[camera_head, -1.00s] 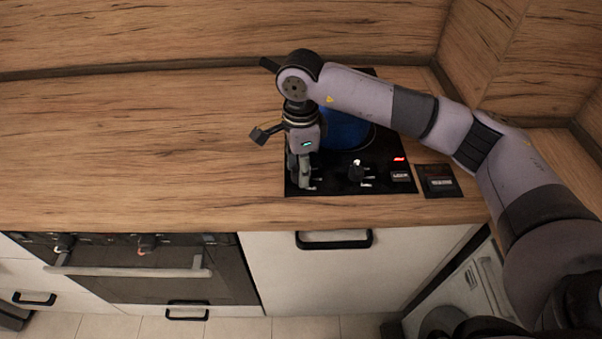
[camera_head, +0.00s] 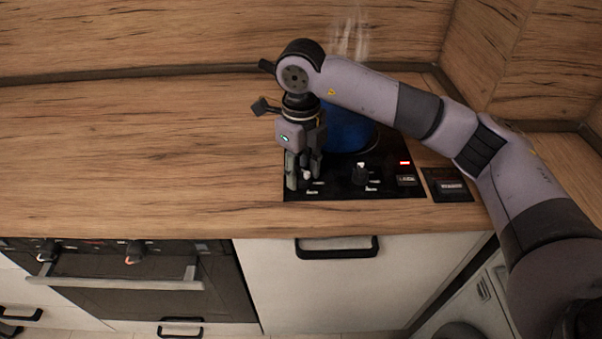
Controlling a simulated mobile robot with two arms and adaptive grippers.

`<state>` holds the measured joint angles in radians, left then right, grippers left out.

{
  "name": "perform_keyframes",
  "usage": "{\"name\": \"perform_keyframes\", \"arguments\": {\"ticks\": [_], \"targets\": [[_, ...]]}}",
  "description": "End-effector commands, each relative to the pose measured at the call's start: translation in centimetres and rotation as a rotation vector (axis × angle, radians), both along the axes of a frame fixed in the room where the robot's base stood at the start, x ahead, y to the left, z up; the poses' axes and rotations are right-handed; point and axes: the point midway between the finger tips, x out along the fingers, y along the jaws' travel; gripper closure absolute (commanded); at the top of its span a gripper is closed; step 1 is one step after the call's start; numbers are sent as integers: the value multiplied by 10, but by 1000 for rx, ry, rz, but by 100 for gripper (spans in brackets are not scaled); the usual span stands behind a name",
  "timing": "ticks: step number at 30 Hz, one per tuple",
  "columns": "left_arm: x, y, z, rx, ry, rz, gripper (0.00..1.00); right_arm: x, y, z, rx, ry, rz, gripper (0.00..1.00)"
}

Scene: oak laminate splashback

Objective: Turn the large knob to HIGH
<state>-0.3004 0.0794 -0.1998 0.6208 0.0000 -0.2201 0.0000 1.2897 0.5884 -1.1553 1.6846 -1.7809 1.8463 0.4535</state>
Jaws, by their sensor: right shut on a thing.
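The black hob panel (camera_head: 335,190) is set into the wooden worktop. The large knob (camera_head: 306,175) is at the left of its front strip, mostly hidden by my fingers; only a pale bit shows between them. My right gripper (camera_head: 305,173) points down and is shut on this knob. Another black knob (camera_head: 361,173) with a pale top stands upright to the right, apart from the gripper. Small white marks are printed around both knobs, too small to read. My left gripper is not in view.
A blue pot (camera_head: 346,130) stands on the hob behind the knobs, partly hidden by my arm. A red light (camera_head: 405,163) glows at the right of the panel. A small dark plate (camera_head: 449,185) lies beside it. The worktop (camera_head: 130,150) to the left is clear.

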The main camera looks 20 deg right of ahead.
Motion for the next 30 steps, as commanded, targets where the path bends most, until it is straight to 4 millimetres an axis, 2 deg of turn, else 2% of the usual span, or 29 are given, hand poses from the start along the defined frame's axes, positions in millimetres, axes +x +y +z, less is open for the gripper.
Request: {"name": "perform_keyframes", "arguments": {"ticks": [6,13,30], "targets": [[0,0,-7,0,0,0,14,2,0,1,1,-6,-164,93],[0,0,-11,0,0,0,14,2,-1,2,1,-6,-278,93],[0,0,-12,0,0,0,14,2,-1,3,2,-7,-341,93]]}}
